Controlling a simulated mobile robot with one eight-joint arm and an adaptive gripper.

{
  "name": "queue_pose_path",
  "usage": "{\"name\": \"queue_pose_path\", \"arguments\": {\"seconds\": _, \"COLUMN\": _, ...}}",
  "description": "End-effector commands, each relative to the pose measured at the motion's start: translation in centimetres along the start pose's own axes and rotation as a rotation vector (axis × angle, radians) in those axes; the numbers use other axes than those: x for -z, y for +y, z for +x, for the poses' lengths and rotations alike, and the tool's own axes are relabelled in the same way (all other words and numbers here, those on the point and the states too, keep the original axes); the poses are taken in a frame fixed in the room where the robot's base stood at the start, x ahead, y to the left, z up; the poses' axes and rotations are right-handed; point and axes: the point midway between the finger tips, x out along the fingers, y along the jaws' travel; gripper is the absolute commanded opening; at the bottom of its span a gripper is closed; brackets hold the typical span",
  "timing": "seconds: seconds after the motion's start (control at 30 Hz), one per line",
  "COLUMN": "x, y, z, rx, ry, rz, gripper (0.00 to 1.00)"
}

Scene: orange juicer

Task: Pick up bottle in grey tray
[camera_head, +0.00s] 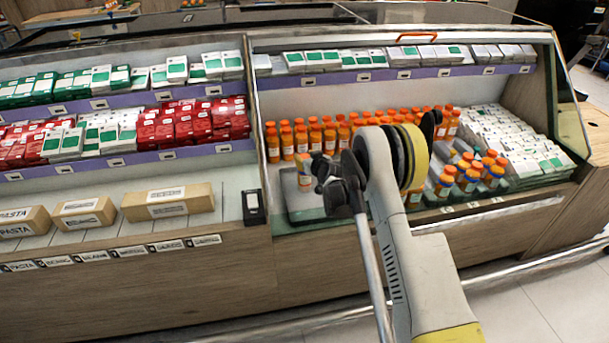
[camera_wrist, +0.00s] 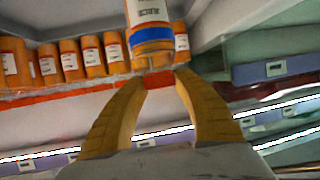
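The bottle (camera_head: 304,180), with a white label, a blue band and an orange cap, stands upright in the grey tray (camera_head: 303,215) in the refrigerated case. My gripper (camera_head: 328,178) is just to its right in the head view, partly hidden by my arm. In the wrist view, which looks upside down, the bottle (camera_wrist: 151,35) is just beyond the yellow fingertips of my gripper (camera_wrist: 160,80). The fingers are apart with a gap between them. The bottle's cap end lies close to the tips; I cannot tell whether they touch it.
White boxes (camera_head: 520,145) fill the right end. A divider and small dark tag holder (camera_head: 253,207) are left of the tray. Shelves run above.

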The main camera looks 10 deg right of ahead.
Motion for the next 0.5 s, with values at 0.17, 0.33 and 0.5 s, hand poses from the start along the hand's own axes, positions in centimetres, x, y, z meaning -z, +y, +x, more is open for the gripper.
{"name": "queue_pose_path", "arguments": {"seconds": 0.17, "x": -0.02, "y": 0.0, "z": 0.0, "rx": 0.0, "ry": 0.0, "rz": 0.0, "gripper": 0.0}}
{"name": "queue_pose_path", "arguments": {"seconds": 0.33, "x": 0.0, "y": 0.01, "z": -0.01, "rx": 0.0, "ry": 0.0, "rz": 0.0, "gripper": 0.0}}
{"name": "queue_pose_path", "arguments": {"seconds": 0.5, "x": 0.36, "y": 0.0, "z": -0.16, "rx": 0.0, "ry": 0.0, "rz": 0.0, "gripper": 0.0}}
